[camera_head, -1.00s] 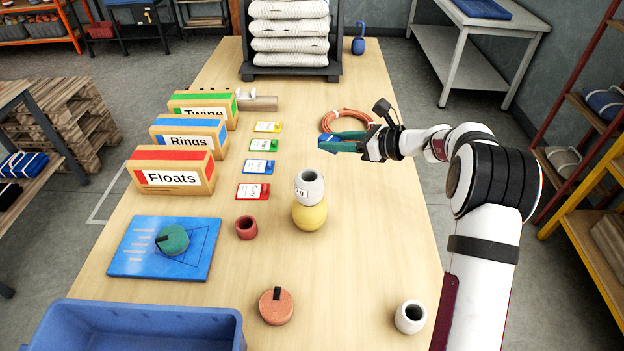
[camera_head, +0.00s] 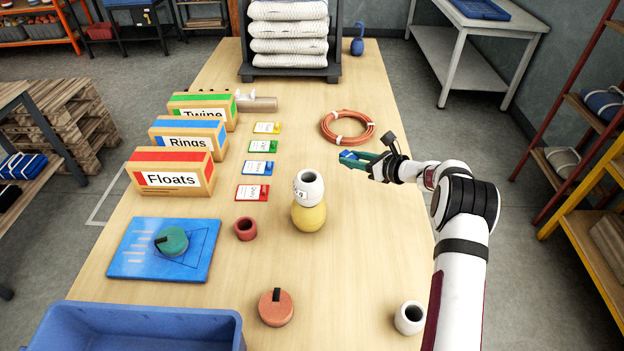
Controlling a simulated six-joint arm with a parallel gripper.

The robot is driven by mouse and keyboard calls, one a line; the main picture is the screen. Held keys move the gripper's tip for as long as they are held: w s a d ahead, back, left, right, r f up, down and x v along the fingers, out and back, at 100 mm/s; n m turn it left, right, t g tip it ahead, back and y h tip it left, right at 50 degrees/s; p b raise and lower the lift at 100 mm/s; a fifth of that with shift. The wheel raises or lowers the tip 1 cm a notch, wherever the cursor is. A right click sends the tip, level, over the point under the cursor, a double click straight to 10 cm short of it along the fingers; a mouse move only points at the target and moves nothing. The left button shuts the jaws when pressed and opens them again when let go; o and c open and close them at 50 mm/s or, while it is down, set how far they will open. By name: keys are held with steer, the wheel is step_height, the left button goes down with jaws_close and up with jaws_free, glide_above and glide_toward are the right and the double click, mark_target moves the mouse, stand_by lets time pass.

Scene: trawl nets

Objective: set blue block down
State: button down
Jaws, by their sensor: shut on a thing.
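The blue block (camera_head: 347,155) shows only as a small blue patch between the green fingers of my gripper (camera_head: 356,159). My gripper is shut on it, and the fingers hide most of it. It is on the right side of the table, just on the near side of the orange rope coil and right of the white and yellow floats. I cannot tell whether the block touches the wooden table (camera_head: 330,260) or hangs a little above it.
The orange rope coil (camera_head: 348,127) lies close behind my gripper. A white float (camera_head: 309,187) sits on a yellow float (camera_head: 309,216) to the left. A white ring (camera_head: 409,318) stands near the front right. The table between the yellow float and white ring is bare.

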steer(key=w+a+f, duration=0.1)
steer(key=a+f, duration=0.1)
steer(key=a, duration=0.1)
steer(key=w+a+f, duration=0.1)
steer(key=a+f, duration=0.1)
steer(key=a, duration=0.1)
steer(key=w+a+f, duration=0.1)
steer(key=a+f, duration=0.1)
steer(key=a, duration=0.2)
steer(key=shift+w+f, duration=0.2)
steer(key=shift+w, duration=0.2)
step_height(320, 180, down, 4)
steer(key=shift+a+f, duration=0.1)
steer(key=c, duration=0.5)
jaws_free()
steer(key=v, duration=1.2)
